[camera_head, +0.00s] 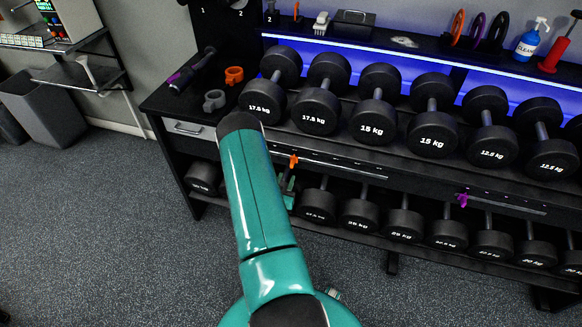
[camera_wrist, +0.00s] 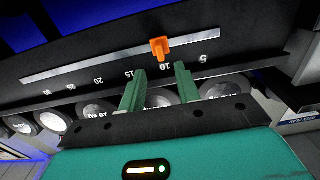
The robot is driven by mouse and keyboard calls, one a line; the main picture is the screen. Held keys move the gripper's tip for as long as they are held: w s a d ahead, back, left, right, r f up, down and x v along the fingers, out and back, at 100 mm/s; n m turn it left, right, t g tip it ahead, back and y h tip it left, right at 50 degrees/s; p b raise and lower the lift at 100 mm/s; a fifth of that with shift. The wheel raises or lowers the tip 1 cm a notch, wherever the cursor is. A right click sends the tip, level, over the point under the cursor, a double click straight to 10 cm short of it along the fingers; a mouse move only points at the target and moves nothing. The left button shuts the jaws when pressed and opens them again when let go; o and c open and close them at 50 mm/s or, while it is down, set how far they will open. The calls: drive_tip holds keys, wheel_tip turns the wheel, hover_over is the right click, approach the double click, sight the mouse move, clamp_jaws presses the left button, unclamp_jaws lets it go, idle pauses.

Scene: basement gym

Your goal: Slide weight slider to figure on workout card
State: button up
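The orange weight slider (camera_wrist: 160,47) sits on a pale slot in the dark rail (camera_wrist: 105,62) in the wrist view, close to the printed 10. Figures rise from 5 at right through 10, 15 and 20 leftward. My gripper (camera_wrist: 160,69) is open and empty. Its two green fingers point at the rail just below the slider, which lies beyond the gap and looks untouched. In the head view the slider (camera_head: 294,160) shows beside my arm, on the rack's front rail, and my gripper (camera_head: 288,186) is mostly hidden behind my arm. I cannot identify or read the workout card.
The black rack holds rows of dumbbells (camera_head: 372,115) above and below the rail. A purple slider (camera_head: 462,200) sits on another rail section at right. Orange and grey collars, a spray bottle (camera_head: 531,40) and hanging rings are higher up.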

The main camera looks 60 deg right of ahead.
sight(292, 166)
drive_tip(key=d, duration=0.4)
drive_tip(key=w+d, duration=0.1)
drive_tip(key=d, duration=0.2)
drive_tip(key=shift+w+d, duration=0.1)
clamp_jaws()
